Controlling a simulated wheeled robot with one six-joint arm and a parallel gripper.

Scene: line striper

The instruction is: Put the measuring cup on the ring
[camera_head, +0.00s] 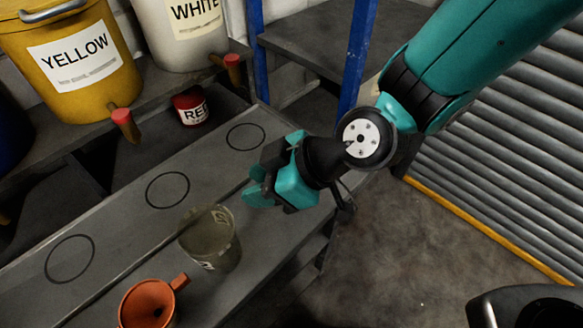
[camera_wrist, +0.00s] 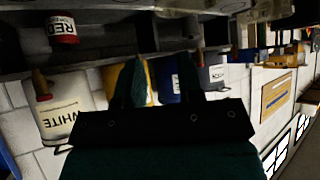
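The measuring cup (camera_head: 212,243) is a translucent olive-grey beaker with pale markings. It stands upright on the grey bench, beside the row of rings. Three thin black rings are drawn on the bench: a near-left ring (camera_head: 49,272), a middle ring (camera_head: 147,196) and a far ring (camera_head: 228,139). All three rings look empty. My teal gripper (camera_head: 254,188) is above the bench, up and to the right of the cup and apart from it. In the wrist view its two dark fingers (camera_wrist: 159,75) are apart with nothing between them. The cup does not show in the wrist view.
An orange funnel (camera_head: 148,303) stands near the cup, towards the front. Behind the bench, a shelf holds a yellow bucket (camera_head: 105,88) and a white bucket (camera_head: 178,50) with red-tipped taps. A red can (camera_head: 190,107) sits below. Blue posts stand behind my arm; open floor lies right.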

